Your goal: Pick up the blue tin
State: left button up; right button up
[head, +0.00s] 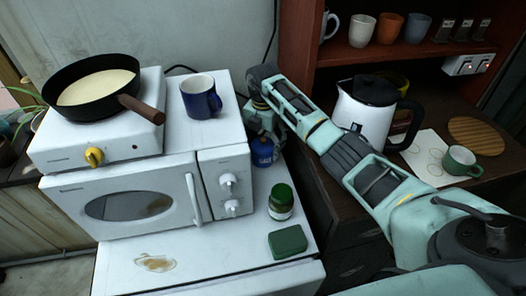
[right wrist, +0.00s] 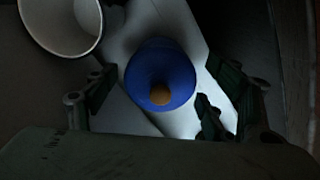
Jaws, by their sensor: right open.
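The blue tin (head: 262,153) stands upright on the white surface just right of the microwave in the head view. My right gripper (head: 262,128) is above it, pointing down, and covers part of it. My left gripper is out of view.
The microwave (head: 125,200) is close on the left, with a blue mug (head: 200,97) on top near the arm. A green-lidded jar (head: 281,201) and a green sponge (head: 287,242) are in front. A white kettle (head: 365,112) stands right, behind my arm.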

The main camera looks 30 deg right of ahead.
jog(key=shift+w+f, duration=0.1)
jog(key=shift+f, duration=1.3)
jog(key=c, duration=1.2)
